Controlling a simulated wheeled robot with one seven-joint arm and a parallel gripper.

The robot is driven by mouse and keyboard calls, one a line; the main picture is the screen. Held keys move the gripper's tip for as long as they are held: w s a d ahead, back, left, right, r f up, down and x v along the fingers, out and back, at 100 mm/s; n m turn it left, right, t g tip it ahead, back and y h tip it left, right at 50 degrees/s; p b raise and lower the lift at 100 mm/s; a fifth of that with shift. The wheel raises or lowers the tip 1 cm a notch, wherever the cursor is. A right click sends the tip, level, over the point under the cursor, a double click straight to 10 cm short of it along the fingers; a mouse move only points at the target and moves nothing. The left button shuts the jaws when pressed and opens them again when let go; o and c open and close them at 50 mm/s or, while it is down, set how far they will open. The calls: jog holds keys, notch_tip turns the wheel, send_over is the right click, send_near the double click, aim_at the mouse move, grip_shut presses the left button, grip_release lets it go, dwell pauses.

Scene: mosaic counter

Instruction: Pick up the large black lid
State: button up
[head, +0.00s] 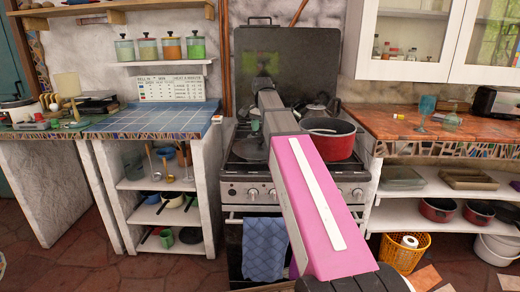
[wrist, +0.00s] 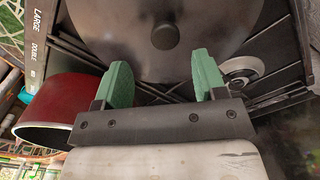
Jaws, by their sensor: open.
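The large black lid (wrist: 125,42) fills the top middle of the wrist view, a dark disc with a round black knob in its centre. In the head view a dark round shape that looks like the lid (head: 250,150) lies on the left of the stove top, partly hidden by my arm. My gripper (wrist: 161,75) is open, its two green fingers apart with nothing between them. The fingertips point at the lid on the near side of the knob. I cannot tell the height of the gap. In the head view my arm mostly hides the gripper.
A red pot (head: 335,146) stands on the right of the stove, and shows close to my gripper in the wrist view (wrist: 60,97). The stove's raised back cover (head: 320,70) stands behind. A blue tiled counter (head: 150,120) lies left, a wooden counter (head: 395,121) right.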

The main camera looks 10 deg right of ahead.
aim_at(260, 140)
jog(key=shift+w+a+f, duration=0.1)
jog(key=shift+a+f, duration=0.1)
jog(key=shift+f, duration=1.35)
jog(key=shift+w+a+f, duration=0.1)
jog(key=shift+a+f, duration=0.1)
jog(key=shift+f, duration=1.3)
jog(key=c, duration=1.2)
